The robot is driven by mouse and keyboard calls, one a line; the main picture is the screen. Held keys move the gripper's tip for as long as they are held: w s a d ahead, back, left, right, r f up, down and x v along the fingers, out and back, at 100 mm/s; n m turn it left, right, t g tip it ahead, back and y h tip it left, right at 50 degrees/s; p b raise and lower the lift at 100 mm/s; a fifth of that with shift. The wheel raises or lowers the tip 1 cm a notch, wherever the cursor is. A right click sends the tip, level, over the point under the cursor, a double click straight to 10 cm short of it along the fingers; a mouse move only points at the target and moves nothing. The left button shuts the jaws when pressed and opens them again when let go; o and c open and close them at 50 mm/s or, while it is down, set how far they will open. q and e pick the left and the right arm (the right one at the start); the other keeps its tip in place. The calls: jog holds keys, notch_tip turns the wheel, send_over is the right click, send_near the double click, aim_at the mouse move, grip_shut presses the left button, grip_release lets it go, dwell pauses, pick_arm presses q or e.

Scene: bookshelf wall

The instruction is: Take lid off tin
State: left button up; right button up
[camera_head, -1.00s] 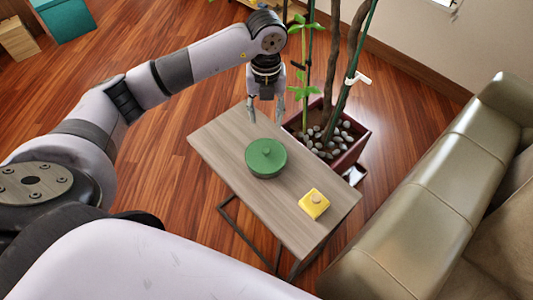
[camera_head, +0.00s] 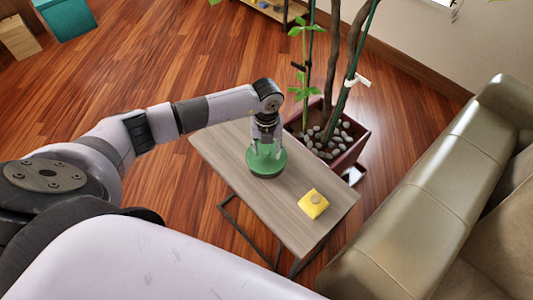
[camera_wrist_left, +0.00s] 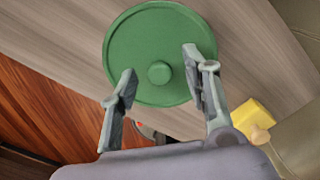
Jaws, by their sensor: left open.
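A round green tin (camera_head: 266,172) stands on the small wooden table, partly hidden by my left gripper in the head view. Its green lid (camera_wrist_left: 150,35) with a round knob (camera_wrist_left: 159,73) fills the upper middle of the left wrist view. My left gripper (camera_head: 266,152) is over the tin, pointing down. In the left wrist view its two open fingers (camera_wrist_left: 159,65) are on either side of the knob, apart from it. I cannot tell how high the fingertips are above the lid. My right gripper is not in view.
A yellow box (camera_head: 312,204) with a knob lies on the table (camera_head: 283,224) near its right end. A potted plant (camera_head: 350,150) stands close behind the table. A sofa (camera_head: 440,170) is at the right. Open wooden floor lies to the left.

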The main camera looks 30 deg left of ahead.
pick_arm(q)
jog(key=shift+f, duration=0.45)
jog(key=shift+c, duration=0.3)
jog(key=shift+r, duration=0.1)
grip_shut()
jog(key=shift+r, duration=0.1)
